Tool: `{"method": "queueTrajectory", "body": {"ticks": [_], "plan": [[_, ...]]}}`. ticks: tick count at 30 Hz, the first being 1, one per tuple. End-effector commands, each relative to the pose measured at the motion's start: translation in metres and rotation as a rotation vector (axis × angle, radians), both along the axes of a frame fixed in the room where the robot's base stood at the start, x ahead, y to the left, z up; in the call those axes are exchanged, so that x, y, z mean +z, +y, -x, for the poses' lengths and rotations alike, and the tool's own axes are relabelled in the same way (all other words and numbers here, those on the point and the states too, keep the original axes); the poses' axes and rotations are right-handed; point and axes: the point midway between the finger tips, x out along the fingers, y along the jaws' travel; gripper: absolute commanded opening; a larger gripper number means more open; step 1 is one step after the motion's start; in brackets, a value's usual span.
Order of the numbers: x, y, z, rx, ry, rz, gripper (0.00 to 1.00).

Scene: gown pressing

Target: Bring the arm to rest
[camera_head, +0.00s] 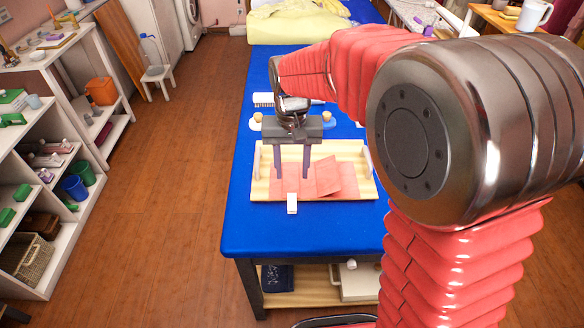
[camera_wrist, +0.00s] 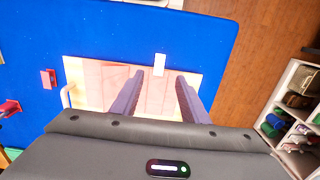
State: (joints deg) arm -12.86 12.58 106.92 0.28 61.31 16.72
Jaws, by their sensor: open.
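My gripper (camera_head: 292,172) is open and empty, with its two dark fingers pointing down above a light wooden tray (camera_head: 350,195). Folded pink cloth (camera_head: 325,178) lies in the tray. In the wrist view, the gripper fingers (camera_wrist: 158,90) stand apart over the tray (camera_wrist: 75,70), with pale cloth between and beside them. My red-sleeved arm reaches in from the right and covers part of the blue table in the head view. Whether the fingertips touch the cloth cannot be told.
The tray sits on a blue-topped table (camera_head: 240,225). A small white block (camera_head: 292,203) lies at the tray's front edge, and a brush (camera_head: 264,100) lies behind the tray. Yellow cloth (camera_head: 295,25) lies at the far end. White shelves (camera_head: 75,185) stand left across open floor.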

Motion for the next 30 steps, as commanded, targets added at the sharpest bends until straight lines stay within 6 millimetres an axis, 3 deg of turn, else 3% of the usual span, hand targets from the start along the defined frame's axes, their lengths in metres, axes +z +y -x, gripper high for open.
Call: {"method": "queueTrajectory", "body": {"ticks": [14, 19, 30], "plan": [[-0.003, 0.000, -0.001, 0.040, -0.007, -0.002, 0.41], [-0.014, -0.006, 0.022, 0.101, 0.003, 0.000, 0.41], [0.012, -0.033, 0.072, 0.155, -0.078, -0.009, 0.41]]}}
